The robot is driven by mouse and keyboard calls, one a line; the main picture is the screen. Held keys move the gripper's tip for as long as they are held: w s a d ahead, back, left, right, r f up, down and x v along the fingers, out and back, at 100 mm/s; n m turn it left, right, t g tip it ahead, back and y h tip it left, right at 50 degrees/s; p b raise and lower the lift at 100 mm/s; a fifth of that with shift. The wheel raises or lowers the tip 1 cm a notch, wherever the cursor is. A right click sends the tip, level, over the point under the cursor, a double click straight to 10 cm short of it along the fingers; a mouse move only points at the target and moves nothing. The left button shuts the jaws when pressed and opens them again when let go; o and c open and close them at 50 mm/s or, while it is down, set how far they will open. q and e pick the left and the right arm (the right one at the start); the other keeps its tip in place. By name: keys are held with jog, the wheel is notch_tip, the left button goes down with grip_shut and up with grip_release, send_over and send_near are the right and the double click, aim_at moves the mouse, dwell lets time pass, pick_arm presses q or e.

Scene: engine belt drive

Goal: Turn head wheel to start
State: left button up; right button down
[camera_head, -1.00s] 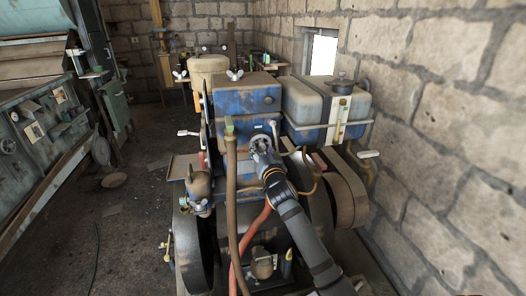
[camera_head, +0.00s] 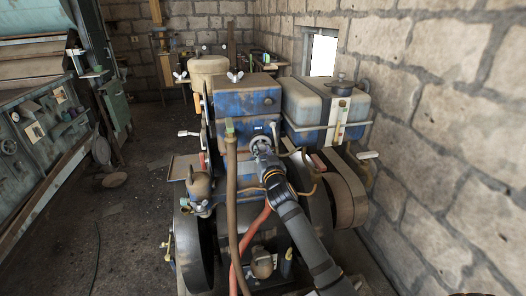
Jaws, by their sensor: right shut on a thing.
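The blue engine (camera_head: 240,100) stands in the middle of the view. My right arm reaches up from the lower right, and my right gripper (camera_head: 263,148) is at the engine's front face, just below a small white label. It is shut on a small round wheel (camera_head: 259,141), largely hidden behind the fingers. Which way the wheel is turned cannot be told. My left gripper is not in view.
A brown hose (camera_head: 232,190) and a red hose (camera_head: 250,232) run down close to the arm's left. A grey tank (camera_head: 325,103) and a belt wheel (camera_head: 345,190) are to the right, near the stone wall (camera_head: 450,130). Open floor (camera_head: 125,235) lies left.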

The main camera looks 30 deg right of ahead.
jog(key=n+p, duration=0.1)
jog(key=n, duration=0.2)
jog(key=shift+r+n+p, duration=0.15)
jog(key=shift+n+p, duration=0.15)
jog(key=n+p, duration=0.1)
jog(key=n, duration=0.2)
jog(key=shift+d+n+p, duration=0.1)
jog(key=shift+n+p, duration=0.3)
jog(key=n+p, duration=0.2)
jog(key=n, duration=0.1)
jog(key=shift+n, duration=0.3)
jog(key=n+p, duration=0.1)
jog(key=n, duration=0.2)
jog(key=shift+r+n+p, duration=0.1)
jog(key=shift+n+p, duration=0.2)
jog(key=shift+p, duration=0.05)
jog(key=n+p, duration=0.1)
jog(key=n, duration=0.2)
jog(key=shift+n+p, duration=0.3)
jog(key=shift+p, duration=0.1)
jog(key=n+p, duration=0.1)
jog(key=n, duration=0.2)
jog(key=shift+n+p, duration=0.3)
jog(key=shift+p, duration=0.05)
jog(key=n+p, duration=0.1)
jog(key=n, duration=0.3)
jog(key=shift+n+p, duration=0.6)
jog(key=shift+n, duration=0.6)
